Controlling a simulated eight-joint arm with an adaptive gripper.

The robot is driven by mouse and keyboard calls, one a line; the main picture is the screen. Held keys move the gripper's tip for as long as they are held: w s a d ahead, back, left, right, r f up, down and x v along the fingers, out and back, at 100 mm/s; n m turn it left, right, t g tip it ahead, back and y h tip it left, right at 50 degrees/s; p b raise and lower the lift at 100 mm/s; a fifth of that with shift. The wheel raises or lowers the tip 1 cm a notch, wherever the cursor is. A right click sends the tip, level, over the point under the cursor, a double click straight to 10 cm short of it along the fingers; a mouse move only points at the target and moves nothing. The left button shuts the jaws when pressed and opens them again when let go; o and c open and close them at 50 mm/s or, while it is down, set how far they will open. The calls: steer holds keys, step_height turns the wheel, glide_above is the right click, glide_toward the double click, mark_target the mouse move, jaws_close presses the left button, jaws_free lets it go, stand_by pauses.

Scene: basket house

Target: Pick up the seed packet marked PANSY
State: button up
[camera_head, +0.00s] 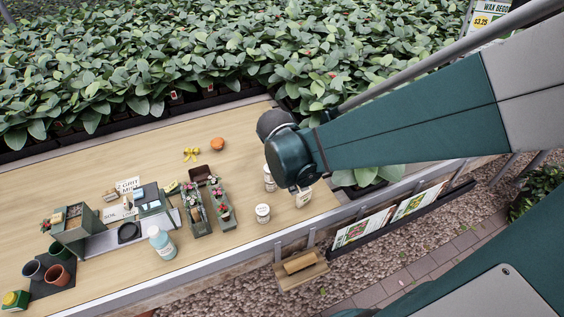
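No marking PANSY is readable in the head view. Flat printed sheets or packets with coloured pictures stand in a dark rail on the table's front side, one on the left (362,229) and one on the right (417,203). I cannot tell whether either is the PANSY packet. My arm reaches in from the right, and its dark green wrist hangs over the right part of the table. My gripper (294,186) is mostly hidden by the wrist. Its fingers cannot be made out, nor whether they hold anything.
The wooden table (110,180) holds planters with flowers (221,203), a light blue bottle (162,243), a white jar (263,213), a yellow flower-like item (191,154) and an orange item (217,144). Dense leafy plants (170,60) line the back. A wooden holder (301,266) hangs in front.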

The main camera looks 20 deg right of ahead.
mark_target(300, 194)
step_height(300, 194, down, 7)
steer(key=d+n+g+h+b, duration=0.1)
steer(key=d+n, duration=0.1)
steer(key=n, duration=0.2)
steer(key=shift+w, duration=0.4)
steer(key=shift+b, duration=0.3)
steer(key=shift+b+x, duration=0.4)
steer(key=shift+x, duration=0.8)
steer(key=shift+f, duration=0.1)
steer(key=shift+b+x, duration=1.05)
steer(key=shift+x, duration=1.5)
steer(key=c, duration=0.9)
